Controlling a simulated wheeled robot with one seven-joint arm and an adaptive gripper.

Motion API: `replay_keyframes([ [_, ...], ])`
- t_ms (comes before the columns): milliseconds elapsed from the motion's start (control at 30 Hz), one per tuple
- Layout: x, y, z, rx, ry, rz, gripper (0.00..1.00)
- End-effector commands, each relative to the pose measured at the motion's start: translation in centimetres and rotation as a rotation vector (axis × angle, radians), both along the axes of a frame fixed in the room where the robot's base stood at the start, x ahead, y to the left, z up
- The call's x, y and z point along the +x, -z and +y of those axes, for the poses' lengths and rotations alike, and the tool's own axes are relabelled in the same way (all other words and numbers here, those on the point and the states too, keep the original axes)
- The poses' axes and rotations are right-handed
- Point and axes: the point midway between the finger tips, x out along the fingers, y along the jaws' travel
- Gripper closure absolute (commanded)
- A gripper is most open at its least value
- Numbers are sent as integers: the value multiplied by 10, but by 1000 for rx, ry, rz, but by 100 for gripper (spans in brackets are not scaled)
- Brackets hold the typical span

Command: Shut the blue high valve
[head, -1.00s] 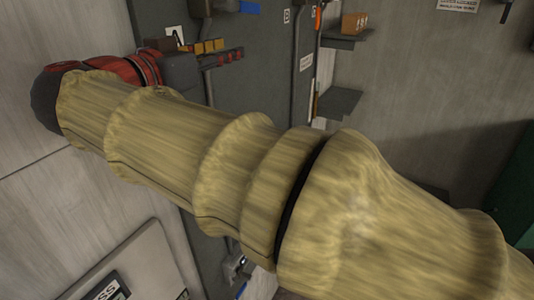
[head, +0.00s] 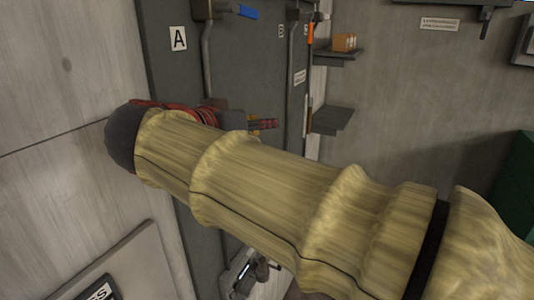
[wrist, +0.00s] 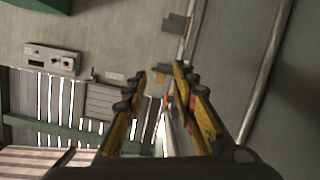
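A blue valve handle (head: 248,13) sits high on the pipe at the top of the head view, on the dark grey panel marked A. My gripper (head: 265,124) is below it, pointing right, apart from it and partly hidden by my arm. In the wrist view my gripper (wrist: 160,74) has its two yellow fingers spread with a clear gap and nothing between them. I cannot make out the blue handle in the wrist view.
An orange handle (head: 310,33) is on a pipe farther right. Wall shelves (head: 332,120) stand beyond it, the upper one with a small box (head: 345,42). A lower valve (head: 246,270) shows below my arm. A green object (head: 515,185) is at far right.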

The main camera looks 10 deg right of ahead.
Motion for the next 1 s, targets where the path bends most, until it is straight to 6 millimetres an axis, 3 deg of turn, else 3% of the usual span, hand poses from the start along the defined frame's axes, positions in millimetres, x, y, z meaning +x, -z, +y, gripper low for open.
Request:
replay_keyframes([
  [100, -3, 19, -10, 1, 1, 37, 73],
  [333, -7, 35, -18, 4, -6, 78, 73],
  [667, -8, 38, -19, 5, -7, 87, 73],
  [867, -8, 38, -19, 5, -7, 87, 82],
  [1000, -6, 34, -19, -28, -18, 101, 83],
])
